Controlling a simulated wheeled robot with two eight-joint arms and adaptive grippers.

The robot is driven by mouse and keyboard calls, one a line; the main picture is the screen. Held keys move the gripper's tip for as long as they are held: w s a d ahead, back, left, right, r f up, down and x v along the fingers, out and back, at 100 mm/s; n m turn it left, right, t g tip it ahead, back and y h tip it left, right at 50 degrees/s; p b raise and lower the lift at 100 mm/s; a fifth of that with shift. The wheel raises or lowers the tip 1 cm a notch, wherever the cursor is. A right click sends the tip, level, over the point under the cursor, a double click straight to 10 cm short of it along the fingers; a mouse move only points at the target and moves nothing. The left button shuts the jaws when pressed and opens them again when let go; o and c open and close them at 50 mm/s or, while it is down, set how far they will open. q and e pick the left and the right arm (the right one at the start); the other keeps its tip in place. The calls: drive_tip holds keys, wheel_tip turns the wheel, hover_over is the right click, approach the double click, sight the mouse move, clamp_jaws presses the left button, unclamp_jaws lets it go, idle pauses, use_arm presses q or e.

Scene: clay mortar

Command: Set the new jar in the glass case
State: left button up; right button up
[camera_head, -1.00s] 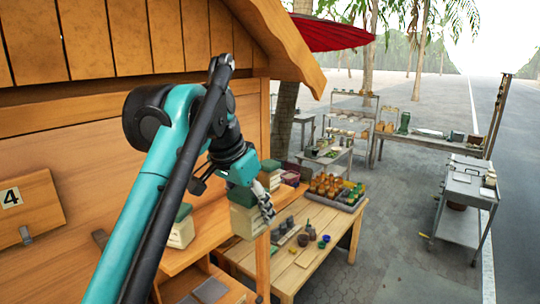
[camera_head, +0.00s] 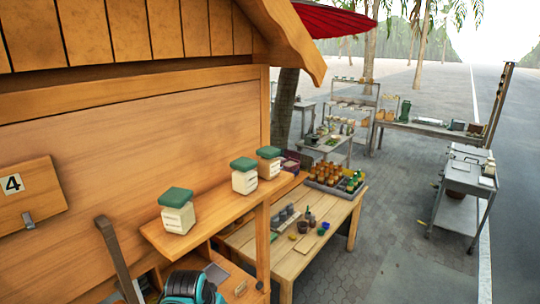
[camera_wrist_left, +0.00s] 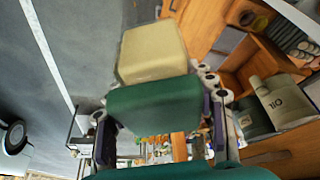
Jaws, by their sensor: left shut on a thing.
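My left gripper (camera_wrist_left: 158,112) is shut on a jar with a dark green lid (camera_wrist_left: 150,107) and a cream body (camera_wrist_left: 152,52), in the left wrist view. Three similar green-lidded jars stand in a row on the wooden ledge in the head view: a near one (camera_head: 178,212), a middle one (camera_head: 244,176) and a far one (camera_head: 269,163). Another labelled jar (camera_wrist_left: 285,100) shows at the right of the wrist view. Part of my teal and black arm (camera_head: 190,287) shows at the bottom of the head view; its gripper is out of that view. I cannot make out the glass case for certain.
The wooden ledge (camera_head: 215,217) runs along the stall wall, with open compartments below it. A board marked 4 (camera_head: 25,195) hangs at left. A low wooden table (camera_head: 290,258) holds a crate of bottles (camera_head: 335,180) and small pots.

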use_arm(q)
drive_tip(key=a+f+n+b, duration=0.1)
drive_tip(key=a+f+b, duration=0.1)
drive_tip(key=f+b, duration=1.5)
drive_tip(key=s+a+f+n+b, duration=0.1)
drive_tip(key=f+b, duration=1.6)
drive_tip(key=f, duration=1.3)
drive_tip(key=shift+a+y, duration=0.4)
drive_tip(key=shift+s+r, duration=0.1)
